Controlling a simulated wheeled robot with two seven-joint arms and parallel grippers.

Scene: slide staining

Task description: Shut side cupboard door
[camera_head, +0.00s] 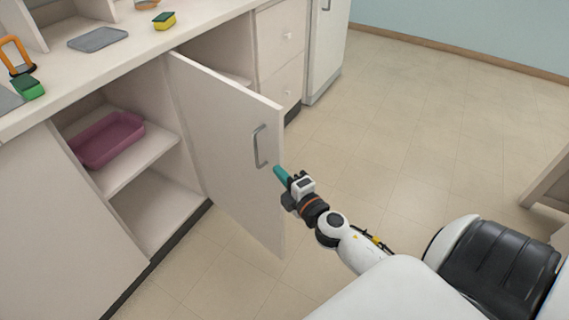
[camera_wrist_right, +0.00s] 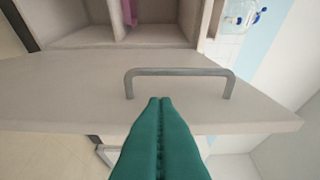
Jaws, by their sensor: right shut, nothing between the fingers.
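The side cupboard door (camera_head: 228,145) is a pale panel with a grey bar handle (camera_head: 259,146). It stands wide open, swung out from the counter front. My right gripper (camera_head: 279,172), with teal fingers, is shut and empty. It is close to the door's handle side, just beside the handle. In the right wrist view the teal fingertips (camera_wrist_right: 160,100) point at the door (camera_wrist_right: 75,95), just below the handle (camera_wrist_right: 180,72) in that picture. I cannot tell whether they touch the door. My left gripper is not in view.
The open cupboard has a shelf (camera_head: 150,157) with a pink tray (camera_head: 108,139). The counter (camera_head: 130,50) above holds a grey tray (camera_head: 98,39) and sponges. Drawers (camera_head: 281,40) stand beyond the door. The floor (camera_head: 410,120) to the right is clear.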

